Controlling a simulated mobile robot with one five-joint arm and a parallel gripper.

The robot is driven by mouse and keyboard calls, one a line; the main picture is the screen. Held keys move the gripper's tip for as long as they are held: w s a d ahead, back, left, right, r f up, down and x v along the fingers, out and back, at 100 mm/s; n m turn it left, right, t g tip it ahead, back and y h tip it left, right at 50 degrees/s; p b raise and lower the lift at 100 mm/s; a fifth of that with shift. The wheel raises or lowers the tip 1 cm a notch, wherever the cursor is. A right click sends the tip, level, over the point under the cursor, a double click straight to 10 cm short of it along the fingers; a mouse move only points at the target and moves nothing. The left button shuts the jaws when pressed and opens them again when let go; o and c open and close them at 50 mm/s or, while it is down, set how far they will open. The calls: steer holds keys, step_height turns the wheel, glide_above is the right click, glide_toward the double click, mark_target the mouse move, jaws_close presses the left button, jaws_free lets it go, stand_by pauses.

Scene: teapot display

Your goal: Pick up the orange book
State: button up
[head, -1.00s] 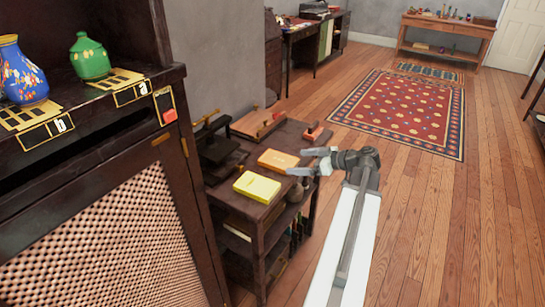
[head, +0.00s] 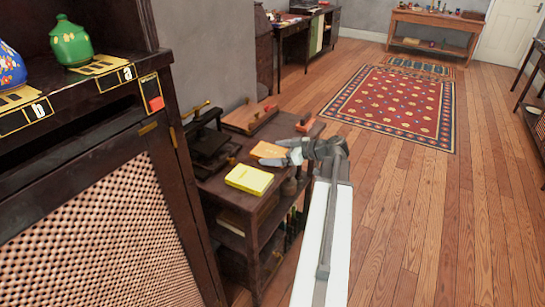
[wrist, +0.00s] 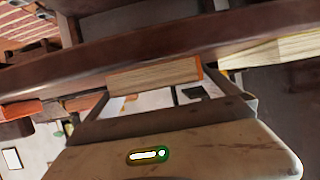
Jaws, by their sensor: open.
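The orange book (head: 265,149) lies flat on top of the dark wooden shelf unit (head: 214,186), just behind the yellow book (head: 249,179). My gripper (head: 280,151) is open, with its fingers pointing left at the right end of the orange book. The fingers overlap that end in the head view, and contact cannot be told. In the wrist view the orange book (wrist: 155,75) shows its pale page edge and orange cover, straight ahead beyond the gripper body. The yellow book (wrist: 268,52) is to its right there.
A wooden box (head: 248,116) and a black device (head: 207,143) stand on the same top, behind and left of the books. A dark cabinet (head: 100,180) with a woven panel fills the left. Open wooden floor and a red rug (head: 390,105) lie to the right.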

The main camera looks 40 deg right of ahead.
steer(key=c, duration=1.5)
steer(key=shift+o, duration=0.2)
steer(key=shift+r, duration=0.1)
